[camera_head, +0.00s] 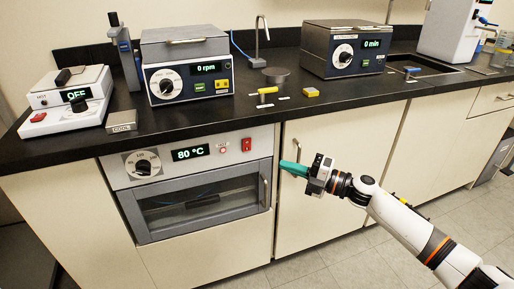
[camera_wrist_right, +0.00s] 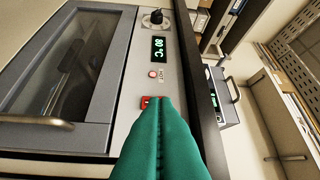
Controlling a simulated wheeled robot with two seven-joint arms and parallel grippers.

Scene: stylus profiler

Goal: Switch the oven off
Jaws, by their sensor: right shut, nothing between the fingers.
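The oven (camera_head: 200,215) is built in under the bench, with a grey-framed glass door. Its display (camera_head: 190,153) reads 80 °C, and a black dial (camera_head: 143,163) sits to its left. A red switch (camera_head: 247,144) is at the right end of the panel, beside a small round red light or button (camera_head: 222,148). My right gripper (camera_head: 284,165), with teal fingers, is shut and empty, just right of the panel. In the right wrist view, the fingertips (camera_wrist_right: 158,100) partly cover the red switch (camera_wrist_right: 147,102); whether they touch it I cannot tell. My left gripper is out of view.
The oven door handle (camera_head: 265,191) stands out below the switch. The black bench edge (camera_head: 225,128) overhangs the panel. On the bench are a hot plate (camera_head: 70,95) reading OFF, a 0 rpm device (camera_head: 186,72) and a 0 min device (camera_head: 345,50). The floor in front is free.

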